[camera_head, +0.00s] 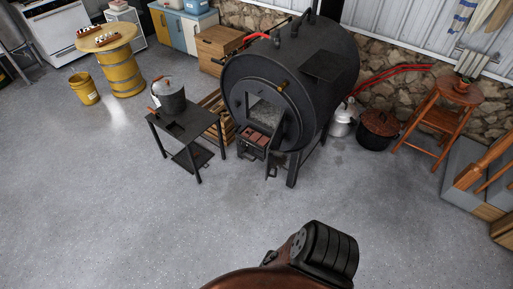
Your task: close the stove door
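The stove is a black barrel (318,68) lying on legs, its round front facing me and to the left. The square opening in its front is uncovered, with a pale grey interior showing. A narrow dark door panel (273,157) stands out from the front below and right of the opening, seen almost edge-on, so the stove stands open. Reddish brick-like pieces (257,138) show at the lower part of the opening. A brown and black part of my own body is at the bottom edge, well apart from the stove. Neither gripper can be made out.
The floor in front is clear.

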